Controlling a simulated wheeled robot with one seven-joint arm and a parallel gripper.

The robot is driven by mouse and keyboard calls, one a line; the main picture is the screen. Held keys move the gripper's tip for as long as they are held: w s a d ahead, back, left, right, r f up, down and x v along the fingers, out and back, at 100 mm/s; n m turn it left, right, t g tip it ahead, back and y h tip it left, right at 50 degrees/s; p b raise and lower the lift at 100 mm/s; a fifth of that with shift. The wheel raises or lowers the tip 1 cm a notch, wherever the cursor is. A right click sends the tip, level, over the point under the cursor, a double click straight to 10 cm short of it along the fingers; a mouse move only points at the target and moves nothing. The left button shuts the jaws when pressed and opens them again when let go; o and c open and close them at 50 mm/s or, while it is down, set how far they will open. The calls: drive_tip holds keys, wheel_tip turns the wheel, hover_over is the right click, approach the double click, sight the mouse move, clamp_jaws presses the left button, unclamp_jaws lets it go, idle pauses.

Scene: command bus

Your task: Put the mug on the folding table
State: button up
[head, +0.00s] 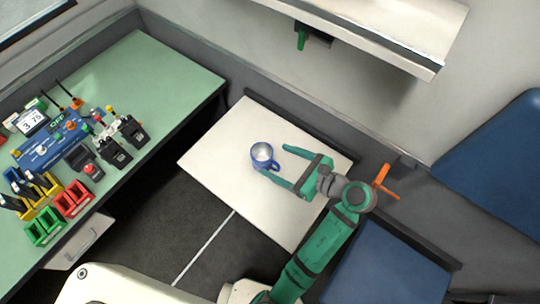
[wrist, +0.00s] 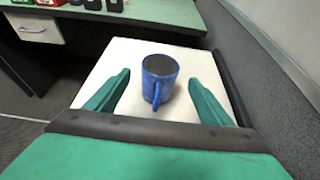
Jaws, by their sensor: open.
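A blue mug (head: 262,155) with a pale grey inside stands upright on the white folding table (head: 215,155). In the wrist view the mug (wrist: 158,82) stands ahead of my gripper, and its handle points toward me. The folding table top (wrist: 110,62) shows around it. My green gripper (head: 279,166) is open over the table, with its fingers pointing left toward the mug. In the wrist view the mug appears between and beyond the fingertips (wrist: 158,78). Nothing is held.
A green-topped desk (head: 150,75) at the left holds a blue control panel, radios and coloured bins (head: 72,198). A white shelf (head: 380,25) overhangs at the upper right. Blue seats (head: 385,270) are at the right. An orange lever (head: 384,182) stands near my wrist.

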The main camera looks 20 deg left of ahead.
drive_tip(key=s+a+r+m+t+y, duration=0.3)
drive_tip(key=s+a+r+m+y, duration=0.2)
drive_tip(key=s+a+r, duration=0.15)
drive_tip(key=s+d+r+m+t, duration=0.2)
drive_tip(key=s+r+m+t, duration=0.3)
drive_tip(key=r+m+t, duration=0.6)
drive_tip(key=s+d+f+m+g+h, duration=0.1)
drive_tip(key=s+d+f+m+h, duration=0.3)
drive_tip(key=m, duration=0.7)
drive_tip(key=s+d+f+m+g+h, duration=0.1)
drive_tip(key=s+d+f+m+h, duration=0.3)
drive_tip(key=f+m+h, duration=0.3)
drive_tip(key=s+d+f+m+g+h, duration=0.1)
drive_tip(key=s+d+f+m+h, duration=0.3)
drive_tip(key=m, duration=1.2)
wheel_tip(320, 180, down, 2)
drive_tip(key=s+h, duration=0.1)
drive_tip(key=h, duration=0.1)
drive_tip(key=shift+d+h, duration=0.25)
drive_tip(key=shift+h, duration=0.05)
